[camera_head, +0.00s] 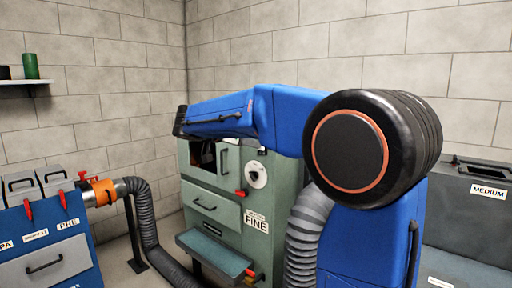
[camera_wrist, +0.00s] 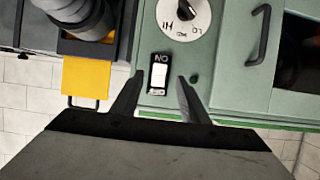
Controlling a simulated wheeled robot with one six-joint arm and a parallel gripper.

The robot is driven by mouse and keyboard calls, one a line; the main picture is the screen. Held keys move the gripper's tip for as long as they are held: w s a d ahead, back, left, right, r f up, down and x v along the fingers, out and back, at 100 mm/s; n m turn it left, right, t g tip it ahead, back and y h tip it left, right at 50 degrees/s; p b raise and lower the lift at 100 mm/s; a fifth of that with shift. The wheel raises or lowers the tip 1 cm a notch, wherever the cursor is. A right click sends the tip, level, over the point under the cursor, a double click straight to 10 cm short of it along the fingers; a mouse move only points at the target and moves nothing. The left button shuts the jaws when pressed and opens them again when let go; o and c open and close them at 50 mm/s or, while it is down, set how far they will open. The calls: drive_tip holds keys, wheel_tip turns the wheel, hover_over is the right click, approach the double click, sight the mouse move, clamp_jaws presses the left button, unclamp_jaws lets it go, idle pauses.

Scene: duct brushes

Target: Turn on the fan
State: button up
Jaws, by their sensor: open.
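A rocker switch (camera_wrist: 158,72) with a black and white face sits on a green panel (camera_wrist: 215,80) in the wrist view; its lettering appears upside down and seems to read ON. A white dial (camera_wrist: 184,16) marked HI and LO is just above it in the picture. My gripper (camera_wrist: 160,77) is open and empty, with a fingertip to either side of the switch in the picture. I cannot tell whether the fingers touch the panel. In the head view the green cabinet (camera_head: 200,202) shows the dial (camera_head: 256,174); my arm hides part of it, and my fingers cannot be made out.
A grey corrugated hose (camera_head: 305,235) stands at the cabinet's right. A dark handle (camera_wrist: 259,35) is right of the dial in the wrist view, and a yellow plate (camera_wrist: 86,80) is at left. A blue cabinet (camera_head: 45,250) is at left; a grey unit marked MEDIUM (camera_head: 470,225) is at right.

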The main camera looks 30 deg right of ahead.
drive_tip(key=shift+x, duration=2.6)
